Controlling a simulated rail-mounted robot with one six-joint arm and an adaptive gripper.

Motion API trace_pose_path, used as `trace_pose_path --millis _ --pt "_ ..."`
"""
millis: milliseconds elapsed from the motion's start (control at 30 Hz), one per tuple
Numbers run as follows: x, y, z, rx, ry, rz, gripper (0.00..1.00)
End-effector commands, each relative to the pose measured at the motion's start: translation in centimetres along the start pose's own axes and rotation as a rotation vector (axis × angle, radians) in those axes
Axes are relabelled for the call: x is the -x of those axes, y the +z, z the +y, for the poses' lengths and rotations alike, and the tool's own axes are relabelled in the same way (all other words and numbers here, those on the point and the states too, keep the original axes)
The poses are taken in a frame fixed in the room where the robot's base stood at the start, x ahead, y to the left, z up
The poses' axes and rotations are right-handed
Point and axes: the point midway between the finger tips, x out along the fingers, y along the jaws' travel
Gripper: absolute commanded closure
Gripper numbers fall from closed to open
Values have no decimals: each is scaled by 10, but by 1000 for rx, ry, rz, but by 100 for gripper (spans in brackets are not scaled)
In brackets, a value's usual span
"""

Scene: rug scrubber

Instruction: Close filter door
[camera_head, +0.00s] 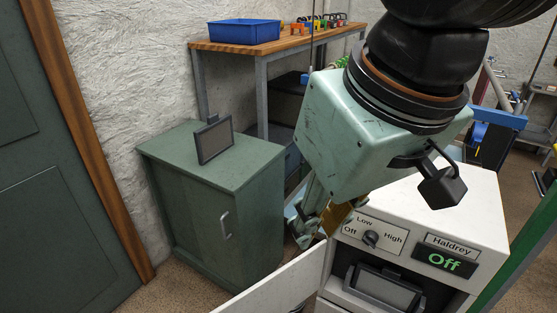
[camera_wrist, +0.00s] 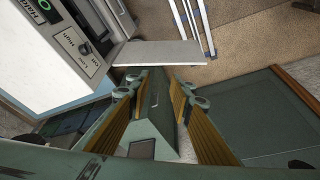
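The filter door is a white panel (camera_head: 285,288) at the lower front of the white machine (camera_head: 485,200), swung open to the left in the head view. It also shows as a pale slab (camera_wrist: 160,53) in the wrist view, beyond my fingertips. Behind it, the machine's front opening holds a grey framed filter (camera_head: 385,289). My gripper (camera_wrist: 159,90) is open and empty, its two fingers apart on either side in the wrist view. In the head view my gripper (camera_head: 318,217) is partly hidden by my wrist, near the machine's upper left corner. It appears apart from the door.
A green cabinet (camera_head: 230,180) stands left of the machine, with a second framed filter (camera_head: 214,140) on top. The machine has a dial (camera_head: 370,238) and an "Off" display (camera_head: 445,262). A workbench (camera_head: 270,45) with a blue bin (camera_head: 231,32) stands behind. Carpet shows between cabinet and door.

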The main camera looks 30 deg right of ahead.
Motion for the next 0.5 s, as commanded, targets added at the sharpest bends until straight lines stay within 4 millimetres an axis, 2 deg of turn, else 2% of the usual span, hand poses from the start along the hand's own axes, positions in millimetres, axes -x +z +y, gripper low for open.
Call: trace_pose_path --millis 33,200,500 --pt "0 0 0 2 1 2 85" --pt "1 0 0 2 1 5 100" --pt "-2 -4 -2 10 -6 -19 100"
